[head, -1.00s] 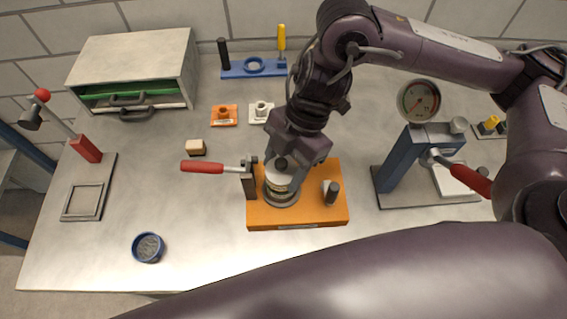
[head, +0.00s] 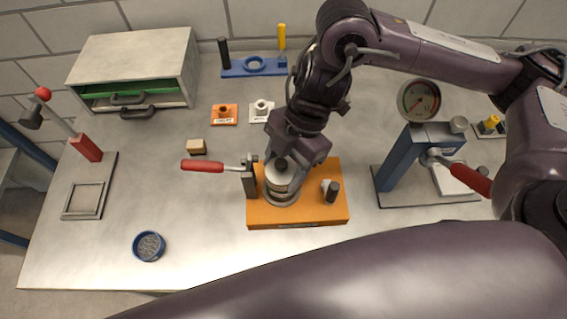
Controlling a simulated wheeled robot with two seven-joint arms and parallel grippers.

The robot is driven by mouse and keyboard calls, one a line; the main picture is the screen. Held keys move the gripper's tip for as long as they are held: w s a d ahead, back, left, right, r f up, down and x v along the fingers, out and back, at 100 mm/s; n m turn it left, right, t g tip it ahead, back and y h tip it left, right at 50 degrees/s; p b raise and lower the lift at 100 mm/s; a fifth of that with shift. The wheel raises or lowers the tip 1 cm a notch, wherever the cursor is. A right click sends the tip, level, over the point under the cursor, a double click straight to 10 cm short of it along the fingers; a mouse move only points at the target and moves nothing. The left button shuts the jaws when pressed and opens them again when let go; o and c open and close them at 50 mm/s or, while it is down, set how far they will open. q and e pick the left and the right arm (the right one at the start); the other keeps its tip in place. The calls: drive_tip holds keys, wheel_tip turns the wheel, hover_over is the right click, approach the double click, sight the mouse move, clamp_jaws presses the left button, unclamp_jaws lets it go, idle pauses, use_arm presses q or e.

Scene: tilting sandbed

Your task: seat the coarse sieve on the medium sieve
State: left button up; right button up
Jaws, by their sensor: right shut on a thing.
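An orange shaker base (head: 290,219) stands at the middle of the table. A round stack of pale metal rings sits on it, and its lower, wider ring, which I take for the medium sieve (head: 281,199), shows at the bottom. My right gripper (head: 283,170) reaches down over the stack. It is shut on the upper pale ring, which I take for the coarse sieve (head: 278,182). This ring is upright and in line with the one below. Whether a thin gap is left between them I cannot tell. The gripper hides part of the stack. My left gripper is not in view.
A red-handled clamp (head: 203,166) stands at the base's left and a dark knob (head: 332,192) at its right. A blue dish (head: 149,246) lies at the front left. A press with a gauge (head: 418,101) stands at the right. The table's front left is mostly clear.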

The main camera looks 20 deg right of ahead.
drive_tip(key=shift+f, duration=0.35)
idle(0.3)
drive_tip(key=o, duration=1.1)
drive_tip(key=shift+c, duration=0.2)
drive_tip(key=v, duration=0.7)
drive_tip(key=shift+r, duration=0.35)
drive_tip(key=shift+d, duration=0.1)
